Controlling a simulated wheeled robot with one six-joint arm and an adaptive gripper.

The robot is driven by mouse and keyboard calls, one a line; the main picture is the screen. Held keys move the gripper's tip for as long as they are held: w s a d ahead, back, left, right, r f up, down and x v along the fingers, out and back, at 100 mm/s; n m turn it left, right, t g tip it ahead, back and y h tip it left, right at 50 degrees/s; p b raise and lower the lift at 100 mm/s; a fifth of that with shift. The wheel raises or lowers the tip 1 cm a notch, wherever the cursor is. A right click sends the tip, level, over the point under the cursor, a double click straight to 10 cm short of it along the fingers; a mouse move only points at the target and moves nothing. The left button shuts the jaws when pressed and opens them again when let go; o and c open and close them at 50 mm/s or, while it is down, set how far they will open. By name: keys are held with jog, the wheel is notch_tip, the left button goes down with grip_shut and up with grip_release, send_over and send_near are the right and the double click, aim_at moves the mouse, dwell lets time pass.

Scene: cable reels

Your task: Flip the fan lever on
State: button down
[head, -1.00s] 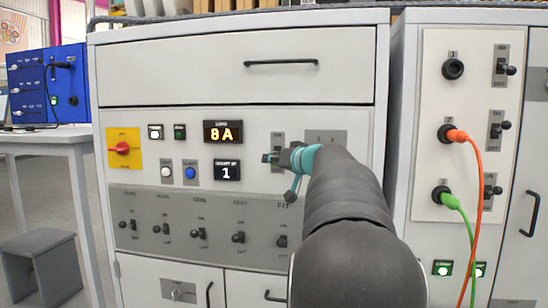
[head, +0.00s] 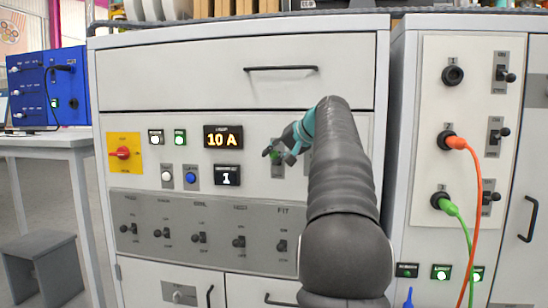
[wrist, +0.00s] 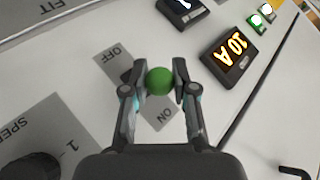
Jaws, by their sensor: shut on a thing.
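A green ball-ended lever (wrist: 159,81) stands on a grey ON/OFF plate (wrist: 111,63) on the white cabinet front. I take it as the fan lever, but no name label for it is readable. In the wrist view my gripper (wrist: 160,88) is shut on the green ball, one finger at each side. In the head view my gripper (head: 272,154) is at the panel, right of the amber 10 A display (head: 223,137). My arm and fingers hide much of the plate. I cannot tell which way the lever leans.
A SPEED dial (wrist: 30,168) sits close to the lever. A row of small black levers (head: 199,237) lies lower on the panel. A drawer handle (head: 281,69) is above. Orange (head: 476,200) and green (head: 457,210) cables hang from the right cabinet.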

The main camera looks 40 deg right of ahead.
jog(key=shift+r, duration=0.15)
dwell(0.5)
jog(key=c, duration=0.9)
grip_release()
jog(key=v, duration=1.2)
jog(key=shift+w+d+r, duration=0.1)
jog(key=shift+w, duration=0.05)
